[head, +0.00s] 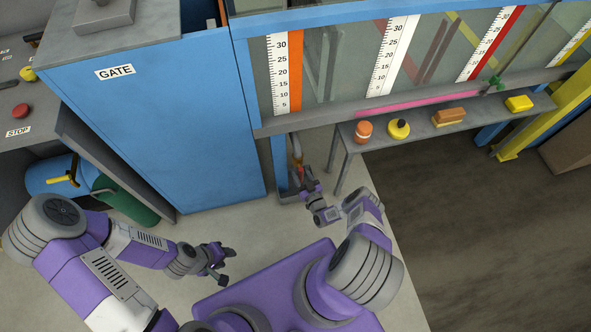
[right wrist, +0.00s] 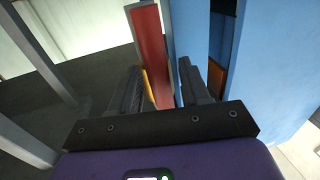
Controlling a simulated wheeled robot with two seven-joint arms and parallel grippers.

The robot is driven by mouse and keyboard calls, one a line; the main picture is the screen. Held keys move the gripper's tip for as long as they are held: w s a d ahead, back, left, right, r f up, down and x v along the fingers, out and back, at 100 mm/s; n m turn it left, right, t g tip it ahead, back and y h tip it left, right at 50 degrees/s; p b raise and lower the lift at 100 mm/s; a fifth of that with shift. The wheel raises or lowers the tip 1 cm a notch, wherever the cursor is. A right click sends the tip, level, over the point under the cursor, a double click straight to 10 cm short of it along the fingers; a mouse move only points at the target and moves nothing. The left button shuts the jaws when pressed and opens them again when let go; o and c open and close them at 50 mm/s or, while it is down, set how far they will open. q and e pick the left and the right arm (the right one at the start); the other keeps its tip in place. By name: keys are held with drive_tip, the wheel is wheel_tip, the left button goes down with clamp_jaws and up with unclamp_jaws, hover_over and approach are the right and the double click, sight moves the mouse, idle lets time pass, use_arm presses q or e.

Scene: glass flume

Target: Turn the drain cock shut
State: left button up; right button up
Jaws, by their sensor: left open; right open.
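The drain cock's red lever (right wrist: 149,45) shows large in the right wrist view, with a yellow, brass-like part (right wrist: 148,86) beside its lower end. In the head view a small bit of red (head: 301,172) shows below a brownish pipe (head: 296,150) under the flume, mostly behind my right gripper (head: 309,180). My right gripper is open, its fingers on either side of the lever's near end in the wrist view (right wrist: 158,82). I cannot tell whether they touch it. My left gripper (head: 229,266) is open and empty above the floor.
The blue GATE cabinet (head: 180,120) stands left of the cock, close to my right gripper. A grey shelf (head: 370,134) with several small items runs along the flume to the right, its leg near the gripper. A blue tank with a yellow lever (head: 63,181) is far left.

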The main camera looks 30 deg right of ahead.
drive_tip(key=shift+w, duration=0.3)
drive_tip(key=shift+s, duration=0.1)
clamp_jaws()
drive_tip(key=shift+d, duration=0.15)
